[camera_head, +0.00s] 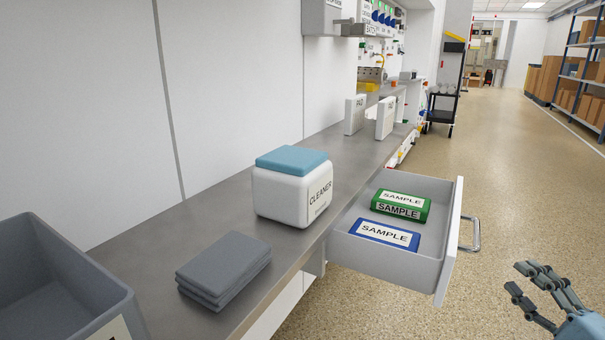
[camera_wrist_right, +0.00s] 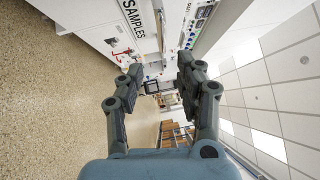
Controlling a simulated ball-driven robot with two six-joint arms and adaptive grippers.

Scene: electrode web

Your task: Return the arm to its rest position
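My right gripper (camera_head: 532,282) is at the lower right of the head view, over the floor to the right of the open drawer. Its fingers are spread and nothing is between them. The right wrist view also shows the two fingers (camera_wrist_right: 158,85) apart and empty. The drawer (camera_head: 447,248) is pulled out and holds a green SAMPLE box (camera_head: 402,205) and a blue SAMPLE box (camera_head: 384,236). My left gripper is in neither view.
The metal counter (camera_head: 190,232) holds a white CLEANER tub (camera_head: 290,193) with a blue top, folded grey cloths (camera_head: 224,268) and a grey bin (camera_head: 50,285). The drawer handle (camera_head: 472,234) sticks out towards the aisle. The floor (camera_head: 510,170) at the right is clear.

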